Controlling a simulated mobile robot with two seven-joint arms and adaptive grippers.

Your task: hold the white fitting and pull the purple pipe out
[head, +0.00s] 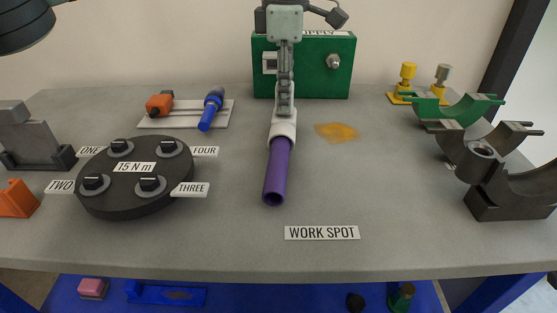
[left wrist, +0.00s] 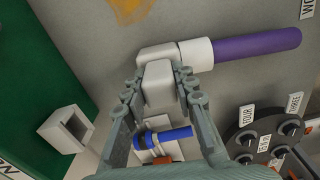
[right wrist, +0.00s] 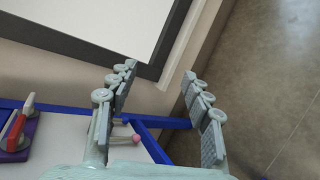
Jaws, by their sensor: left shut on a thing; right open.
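The white fitting (head: 282,128) is near the middle of the grey worktop. The purple pipe (head: 275,172) sits in its near end and points toward the front edge. In the left wrist view the fitting (left wrist: 160,84) shows between my left fingers, with the pipe (left wrist: 256,44) running off to the right. My left gripper (head: 285,106) comes down over the fitting from behind and is shut on it. My right gripper (right wrist: 158,86) is open and empty, away from the fitting and pipe, beyond the head view.
A black round dial block (head: 128,205) stands left of the pipe. A blue tool (head: 211,110) lies on a pale plate behind it. A green box (head: 335,75) stands at the back. Dark clamp halves (head: 510,195) stand at right.

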